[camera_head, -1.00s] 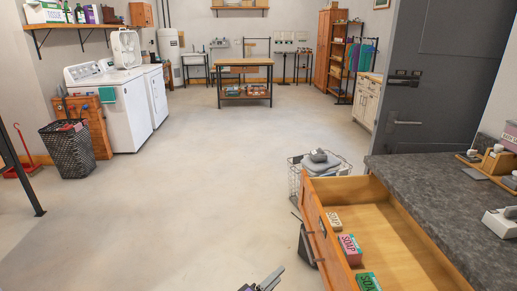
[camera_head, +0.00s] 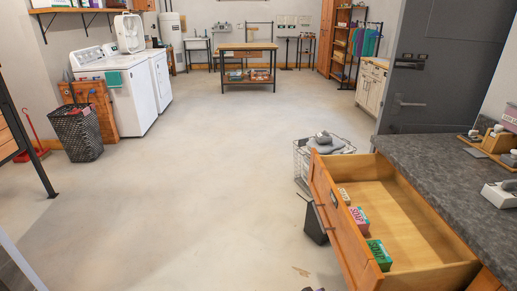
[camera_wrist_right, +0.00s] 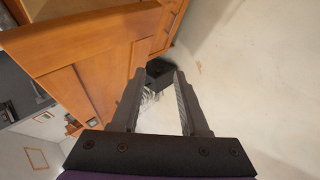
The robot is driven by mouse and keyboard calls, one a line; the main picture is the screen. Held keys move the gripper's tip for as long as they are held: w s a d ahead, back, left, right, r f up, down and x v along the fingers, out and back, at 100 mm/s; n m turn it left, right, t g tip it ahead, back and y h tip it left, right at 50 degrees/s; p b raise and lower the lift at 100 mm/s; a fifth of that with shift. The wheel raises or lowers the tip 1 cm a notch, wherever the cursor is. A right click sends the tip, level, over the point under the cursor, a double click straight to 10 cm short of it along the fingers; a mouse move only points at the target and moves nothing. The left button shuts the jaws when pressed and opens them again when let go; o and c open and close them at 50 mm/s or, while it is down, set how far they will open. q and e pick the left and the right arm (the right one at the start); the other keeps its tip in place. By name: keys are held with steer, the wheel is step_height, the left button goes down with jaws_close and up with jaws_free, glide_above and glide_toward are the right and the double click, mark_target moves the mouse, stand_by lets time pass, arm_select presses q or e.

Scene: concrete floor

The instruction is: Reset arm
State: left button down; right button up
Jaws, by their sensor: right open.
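My right gripper (camera_wrist_right: 157,88) is open in the right wrist view, with its two dark fingers apart and nothing between them. Beyond its fingers are an orange wooden drawer front (camera_wrist_right: 97,92), a dark bin and pale floor. In the head view only a small dark tip shows at the bottom edge, right of centre, too little to read. My left gripper is not in view.
An open wooden drawer (camera_head: 415,225) holding several soap boxes (camera_head: 379,253) juts out at right under a dark countertop (camera_head: 440,180). A wire basket (camera_head: 302,160) and a dark bin (camera_head: 315,222) stand beside it.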

steer(key=s+f+m+g+y, duration=0.25)
steer(key=s+m+y, duration=0.35)
steer(key=s, duration=1.3)
arm_select(q)
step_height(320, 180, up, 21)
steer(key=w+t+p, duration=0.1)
steer(key=p, duration=1.7)
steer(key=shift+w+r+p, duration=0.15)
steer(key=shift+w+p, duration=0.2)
steer(key=shift+p, duration=0.05)
arm_select(e)
step_height(320, 180, up, 21)
steer(key=w+t+y, duration=0.1)
steer(key=w, duration=0.1)
steer(key=shift+n, duration=0.4)
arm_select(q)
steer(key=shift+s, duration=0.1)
arm_select(e)
steer(key=shift+s+a+t, duration=0.1)
steer(key=shift+s+t, duration=0.05)
steer(key=shift+t, duration=0.1)
